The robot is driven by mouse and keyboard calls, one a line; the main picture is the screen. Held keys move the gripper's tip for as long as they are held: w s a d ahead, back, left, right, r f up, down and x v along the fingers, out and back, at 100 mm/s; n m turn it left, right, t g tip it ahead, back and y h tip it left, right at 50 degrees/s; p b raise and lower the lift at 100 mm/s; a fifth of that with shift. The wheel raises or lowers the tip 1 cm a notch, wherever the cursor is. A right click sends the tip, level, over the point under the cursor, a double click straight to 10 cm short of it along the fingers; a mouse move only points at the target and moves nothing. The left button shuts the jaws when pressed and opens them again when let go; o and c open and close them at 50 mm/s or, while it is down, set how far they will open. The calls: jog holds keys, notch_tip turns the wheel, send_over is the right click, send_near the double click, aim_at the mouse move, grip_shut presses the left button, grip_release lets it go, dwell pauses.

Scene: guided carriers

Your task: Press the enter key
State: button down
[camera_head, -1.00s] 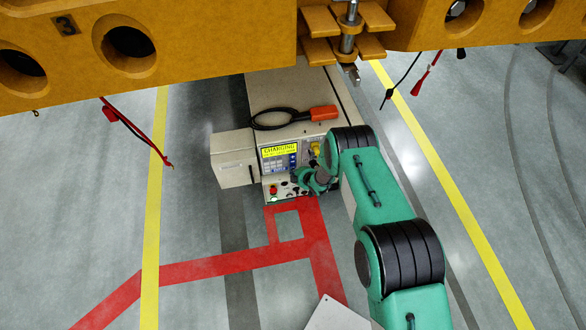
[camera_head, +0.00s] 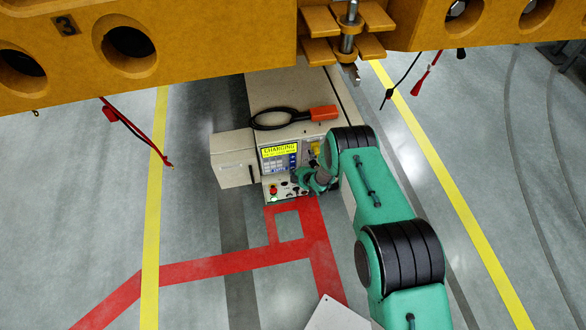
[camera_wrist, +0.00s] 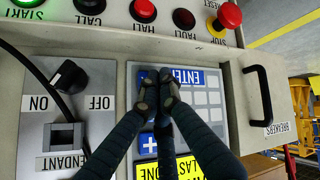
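The blue enter key (camera_wrist: 190,77) is on the grey keypad of the carrier's control panel and appears upside down in the wrist view. In the head view my gripper (camera_head: 304,180) is in front of the panel, beside the keypad (camera_head: 279,164).
A row of buttons, including a red stop button (camera_wrist: 229,16) and a lit green start button (camera_wrist: 27,3), borders the keypad. A black handle (camera_wrist: 260,95) and a pendant socket with a cable (camera_wrist: 64,135) flank it. An orange beam (camera_head: 190,55) hangs above the carrier.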

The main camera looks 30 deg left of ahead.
jog(key=shift+w+a, duration=0.45)
dwell(1.1)
jog(key=shift+s+d, duration=0.45)
jog(key=shift+d, duration=0.1)
dwell(0.5)
jog(key=shift+s+d+p, duration=0.95)
jog(key=shift+s+d, duration=1.1)
jog(key=shift+s, duration=0.05)
